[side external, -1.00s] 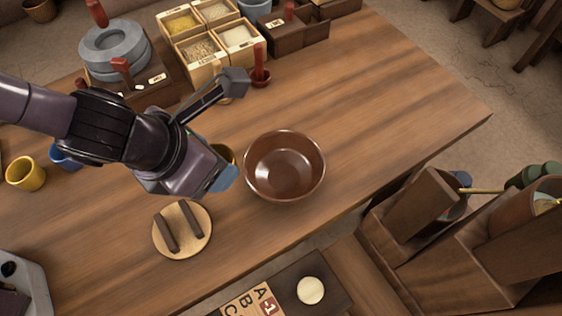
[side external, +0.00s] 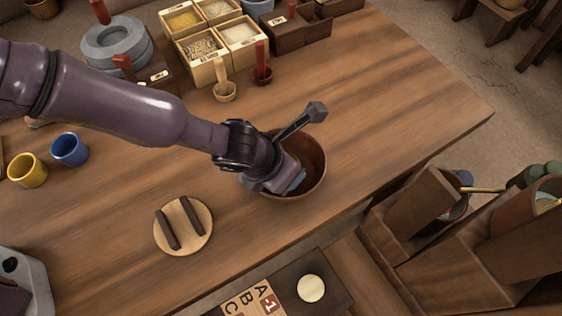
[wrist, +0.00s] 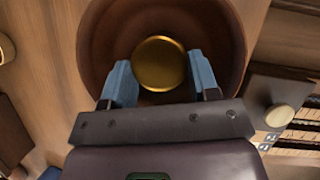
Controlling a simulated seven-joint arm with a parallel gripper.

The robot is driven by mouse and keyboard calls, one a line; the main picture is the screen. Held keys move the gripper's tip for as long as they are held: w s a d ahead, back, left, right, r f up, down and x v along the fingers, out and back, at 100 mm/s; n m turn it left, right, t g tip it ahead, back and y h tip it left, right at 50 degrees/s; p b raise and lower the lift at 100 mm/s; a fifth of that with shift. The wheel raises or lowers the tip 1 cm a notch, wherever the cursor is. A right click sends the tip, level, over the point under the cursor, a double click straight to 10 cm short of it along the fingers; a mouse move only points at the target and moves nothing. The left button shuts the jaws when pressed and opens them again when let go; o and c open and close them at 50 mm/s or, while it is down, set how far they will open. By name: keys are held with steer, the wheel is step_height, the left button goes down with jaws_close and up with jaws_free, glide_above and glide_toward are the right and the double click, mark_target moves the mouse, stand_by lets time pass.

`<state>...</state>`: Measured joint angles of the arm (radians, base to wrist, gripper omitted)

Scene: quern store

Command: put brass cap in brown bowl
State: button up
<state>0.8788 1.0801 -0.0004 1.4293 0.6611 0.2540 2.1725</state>
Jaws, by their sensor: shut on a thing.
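The brown bowl (side external: 312,163) stands on the wooden table, partly hidden behind my gripper (side external: 291,184) in the side external view. In the wrist view the bowl (wrist: 226,32) fills the space beyond the fingers. The brass cap (wrist: 159,63) is a round golden disc in the wrist view, between the two blue fingertips. My gripper (wrist: 160,84) is shut on the cap and holds it over or inside the bowl; the exact height is hard to tell. The cap is hidden in the side external view.
A round wooden board (side external: 183,226) with two dark bars lies left of the bowl. A yellow cup (side external: 27,170) and a blue cup (side external: 69,149) stand at far left. Grain boxes (side external: 207,40) and small red-handled tools are at the back. The table's right part is clear.

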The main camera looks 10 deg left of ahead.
steer(key=shift+f, duration=0.15)
steer(key=o, duration=0.7)
steer(key=v, duration=1.2)
steer(key=shift+r, duration=0.25)
